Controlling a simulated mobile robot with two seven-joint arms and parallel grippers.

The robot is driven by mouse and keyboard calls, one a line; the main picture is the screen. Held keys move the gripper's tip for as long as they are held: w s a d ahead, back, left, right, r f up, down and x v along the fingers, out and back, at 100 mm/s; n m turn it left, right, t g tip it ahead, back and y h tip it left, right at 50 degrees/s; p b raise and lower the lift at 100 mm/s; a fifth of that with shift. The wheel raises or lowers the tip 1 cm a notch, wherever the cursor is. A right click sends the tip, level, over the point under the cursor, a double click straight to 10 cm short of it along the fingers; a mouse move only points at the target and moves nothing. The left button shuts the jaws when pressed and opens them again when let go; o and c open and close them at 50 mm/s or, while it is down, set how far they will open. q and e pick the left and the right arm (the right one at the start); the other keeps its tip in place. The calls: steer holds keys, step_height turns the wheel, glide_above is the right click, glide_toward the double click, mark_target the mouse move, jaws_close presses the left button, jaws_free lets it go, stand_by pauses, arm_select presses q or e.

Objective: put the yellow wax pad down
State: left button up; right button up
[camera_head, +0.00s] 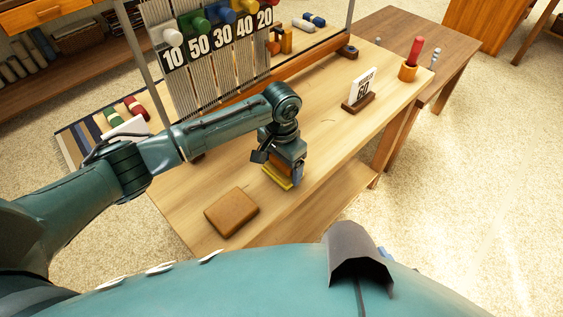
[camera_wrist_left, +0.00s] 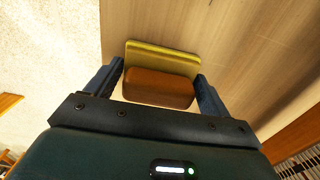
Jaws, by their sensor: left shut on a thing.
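The yellow wax pad (camera_head: 277,178) has a yellow slab under a brown block. My left gripper (camera_head: 285,168) points down over the tabletop and is shut on it. In the left wrist view the brown block of the yellow wax pad (camera_wrist_left: 158,88) sits between the two fingers, and the yellow slab shows beyond it. The pad is at or just above the wooden table (camera_head: 320,150); I cannot tell if it touches.
A brown block (camera_head: 232,212) lies near the table's front left edge. A loom rack with number cards (camera_head: 218,38) stands behind my left arm. The tabletop between is clear.

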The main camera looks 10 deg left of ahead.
arm_select(q)
steer(key=o, duration=0.8)
steer(key=shift+r, duration=0.1)
step_height(320, 180, up, 12)
steer(key=shift+r+p, duration=0.1)
steer(key=shift+p, duration=0.4)
